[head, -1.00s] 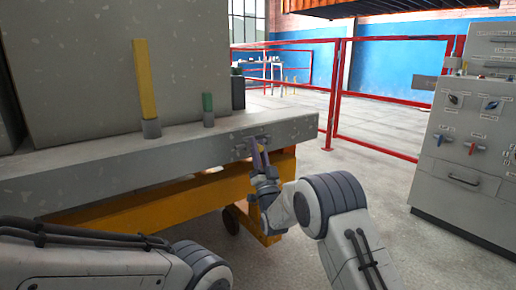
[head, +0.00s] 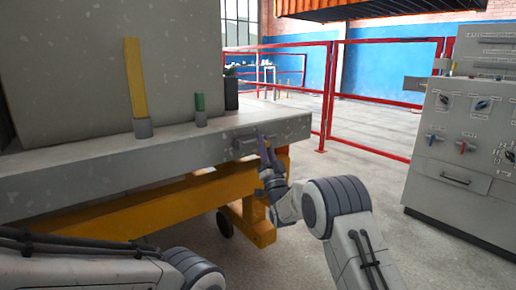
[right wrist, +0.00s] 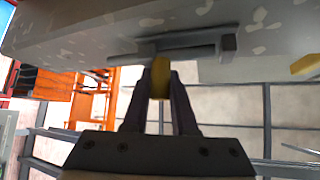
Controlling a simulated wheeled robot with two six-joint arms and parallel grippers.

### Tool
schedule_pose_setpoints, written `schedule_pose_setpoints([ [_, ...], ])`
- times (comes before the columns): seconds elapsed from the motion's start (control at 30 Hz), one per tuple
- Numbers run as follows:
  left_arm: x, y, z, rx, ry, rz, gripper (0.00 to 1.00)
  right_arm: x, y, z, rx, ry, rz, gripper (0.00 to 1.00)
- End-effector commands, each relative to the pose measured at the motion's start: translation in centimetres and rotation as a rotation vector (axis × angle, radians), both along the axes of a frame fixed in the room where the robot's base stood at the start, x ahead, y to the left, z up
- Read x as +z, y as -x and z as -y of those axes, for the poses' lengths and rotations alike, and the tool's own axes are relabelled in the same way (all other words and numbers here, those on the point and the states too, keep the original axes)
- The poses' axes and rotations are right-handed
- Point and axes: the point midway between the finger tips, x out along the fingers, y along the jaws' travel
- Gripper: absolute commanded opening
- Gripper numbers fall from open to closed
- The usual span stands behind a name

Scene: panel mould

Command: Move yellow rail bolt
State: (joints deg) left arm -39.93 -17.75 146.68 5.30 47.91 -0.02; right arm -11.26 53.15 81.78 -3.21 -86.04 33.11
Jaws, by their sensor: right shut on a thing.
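The yellow rail bolt shows in the right wrist view as a small yellow piece (right wrist: 160,78) between the fingertips of my right gripper (right wrist: 159,82). The gripper is shut on it. The piece sits against a dark bracket (right wrist: 190,46) on the side of the grey slab. In the head view my right gripper (head: 266,148) is at the slab's front side, close to its right end, by the small bracket (head: 246,143). The bolt is mostly hidden there. My left arm shows at the lower left of the head view, but its gripper does not.
The grey slab bed (head: 90,169) rests on a yellow wheeled frame (head: 180,200). A yellow post (head: 136,80) and a green-topped peg (head: 200,104) stand on it. A control cabinet (head: 460,150) stands at right. Red railings (head: 375,150) run behind; the floor between is clear.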

Motion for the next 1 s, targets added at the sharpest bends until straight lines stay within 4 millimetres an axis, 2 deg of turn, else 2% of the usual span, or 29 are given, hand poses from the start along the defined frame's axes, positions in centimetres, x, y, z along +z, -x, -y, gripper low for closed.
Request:
schedule_pose_setpoints([
  [0.17, 0.1, 0.0, 0.0, 0.000, 0.000, 0.000, 0.67, 0.0, -0.3, 0.5, -0.009, -0.004, -0.010, 0.00],
  [0.2, 0.1, 0.0, 0.0, 0.000, 0.000, 0.000, 0.67, 0.0, -0.3, 0.5, -0.009, -0.004, -0.010, 0.29],
  [0.27, 0.1, 0.0, 0.0, 0.000, 0.000, 0.000, 0.67, 0.0, -0.3, 0.5, -0.011, -0.005, -0.009, 0.52],
  [0.3, 0.1, 0.0, 0.0, 0.000, 0.000, 0.000, 0.67, 0.0, -0.3, 0.5, -0.010, -0.004, -0.008, 0.55],
  [0.67, 0.2, 0.0, 0.0, 0.000, 0.000, 0.000, 0.67, -0.2, 0.1, 0.4, -0.006, -0.002, -0.008, 0.55],
  [0.83, 1.0, 0.0, 0.0, 0.000, 0.000, 0.000, 0.67, -1.7, 1.8, 0.9, -0.007, -0.001, -0.011, 0.55],
  [1.0, 1.9, 0.0, 0.0, 0.000, 0.000, 0.000, 0.67, -4.1, 4.4, 1.6, -0.008, -0.002, -0.013, 0.55],
])
